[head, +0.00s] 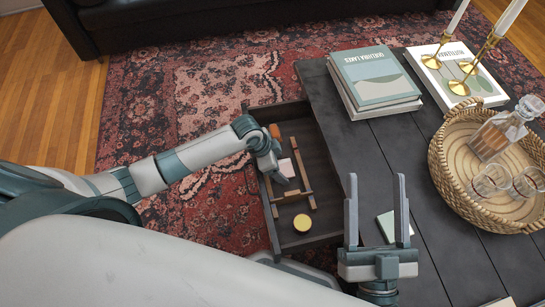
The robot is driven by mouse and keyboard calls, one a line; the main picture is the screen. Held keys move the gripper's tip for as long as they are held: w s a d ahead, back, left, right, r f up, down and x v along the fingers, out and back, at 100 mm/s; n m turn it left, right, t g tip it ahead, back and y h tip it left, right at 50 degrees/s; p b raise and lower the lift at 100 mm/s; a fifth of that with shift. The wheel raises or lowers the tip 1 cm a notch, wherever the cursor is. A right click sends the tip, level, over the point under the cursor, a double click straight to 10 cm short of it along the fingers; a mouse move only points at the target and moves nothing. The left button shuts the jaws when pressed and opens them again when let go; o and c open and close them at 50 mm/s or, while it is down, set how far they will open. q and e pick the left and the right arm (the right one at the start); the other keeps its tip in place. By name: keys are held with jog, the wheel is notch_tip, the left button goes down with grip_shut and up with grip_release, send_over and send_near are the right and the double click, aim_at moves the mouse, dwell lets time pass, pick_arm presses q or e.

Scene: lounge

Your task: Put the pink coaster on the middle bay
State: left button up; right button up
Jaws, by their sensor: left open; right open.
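The pink coaster (286,168) is a small pale pink square in the open drawer (322,160), among brown wooden divider strips (303,175). It lies on the far side of the crosswise strip, with the yellow round piece on the near side. My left gripper (277,172) reaches into the drawer from the left, open, right beside the coaster and partly covering it. I cannot tell whether its fingers touch the coaster. My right gripper (377,215) is open and empty, fingers pointing away, over the table's near left edge.
The drawer also holds a yellow round piece (302,223) and an orange piece (275,131). On the dark table (365,150) are stacked books (375,75), a woven tray (437,165) with a decanter and glasses, brass candlesticks (467,75) and a pale green square (386,226).

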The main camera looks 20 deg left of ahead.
pick_arm(q)
jog(key=p+v, duration=0.1)
jog(key=v, duration=0.4)
jog(key=shift+r+p, duration=0.15)
jog(key=shift+p, duration=0.15)
jog(key=p+v, duration=0.1)
jog(key=v, duration=0.5)
jog(key=shift+s+a+r+p, duration=0.15)
jog(key=shift+s+r+p, duration=0.05)
jog(key=shift+r+p, duration=0.15)
pick_arm(e)
notch_tip(320, 180, down, 12)
jog(key=w+d+g+h, duration=0.1)
jog(key=w+g+h, duration=0.1)
jog(key=g, duration=0.5)
jog(key=shift+d, duration=0.35)
pick_arm(q)
jog(key=shift+f, duration=0.1)
pick_arm(e)
jog(key=shift+r, duration=0.15)
